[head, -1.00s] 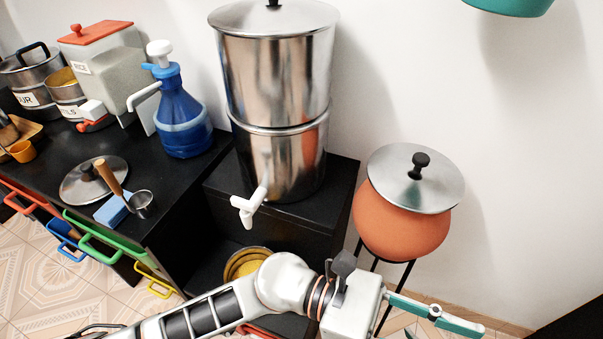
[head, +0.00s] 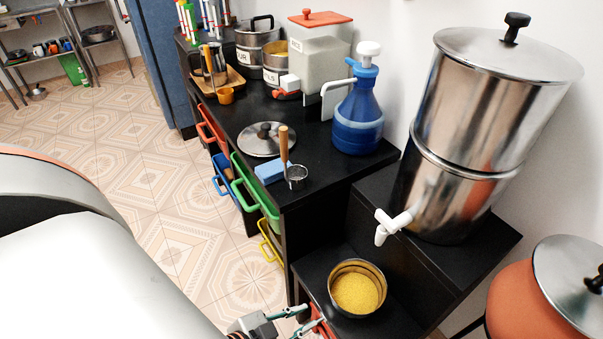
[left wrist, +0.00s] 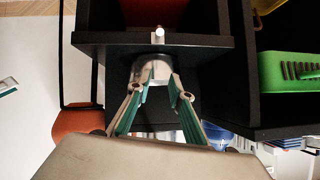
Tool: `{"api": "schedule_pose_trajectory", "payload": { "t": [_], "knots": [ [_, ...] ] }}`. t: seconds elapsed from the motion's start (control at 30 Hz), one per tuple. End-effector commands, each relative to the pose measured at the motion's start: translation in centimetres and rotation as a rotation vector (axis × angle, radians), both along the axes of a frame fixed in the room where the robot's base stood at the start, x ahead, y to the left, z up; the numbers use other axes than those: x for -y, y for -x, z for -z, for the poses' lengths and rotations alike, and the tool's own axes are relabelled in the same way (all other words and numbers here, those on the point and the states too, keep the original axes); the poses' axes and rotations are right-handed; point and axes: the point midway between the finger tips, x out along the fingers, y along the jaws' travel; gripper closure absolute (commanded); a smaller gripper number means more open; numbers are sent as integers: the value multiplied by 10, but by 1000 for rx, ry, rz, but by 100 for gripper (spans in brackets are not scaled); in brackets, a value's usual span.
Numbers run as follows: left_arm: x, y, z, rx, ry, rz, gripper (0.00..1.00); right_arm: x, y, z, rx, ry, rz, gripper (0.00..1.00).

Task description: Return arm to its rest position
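My left gripper (head: 298,319) shows at the bottom edge of the head view, with its teal-lined fingers apart beside the low black shelf. In the left wrist view the same gripper (left wrist: 160,100) has its two fingers spread, with no object held between them. A shiny metal surface lies beyond the fingertips. A large white and grey part of my arm fills the lower left of the head view, close to the camera. My right gripper is in neither view.
A steel bowl (head: 357,288) of yellow grains sits on the low shelf near my left gripper. Coloured drawer handles project left; tiled floor (head: 120,140) is open.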

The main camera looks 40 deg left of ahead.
Motion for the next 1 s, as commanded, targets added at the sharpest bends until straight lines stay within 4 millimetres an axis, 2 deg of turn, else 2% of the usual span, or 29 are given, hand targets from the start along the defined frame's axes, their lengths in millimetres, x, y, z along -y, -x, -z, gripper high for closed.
{"api": "schedule_pose_trajectory", "payload": {
  "t": [0.1,0.37,0.47,0.53,0.63,0.73,1.0],
  "knots": [
    [-7,10,7,-38,20,-27,79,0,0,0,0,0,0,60],
    [-6,9,6,-37,20,-26,79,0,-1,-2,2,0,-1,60],
    [-6,5,-5,-22,22,-27,79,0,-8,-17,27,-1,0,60],
    [-5,0,-18,-7,27,-28,79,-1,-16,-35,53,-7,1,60],
    [-4,-1,-36,2,38,-33,79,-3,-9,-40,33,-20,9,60],
    [-3,1,-49,-3,51,-40,79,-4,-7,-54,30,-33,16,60],
    [-2,17,-53,-48,70,-53,79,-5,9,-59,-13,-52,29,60]
  ]
}}
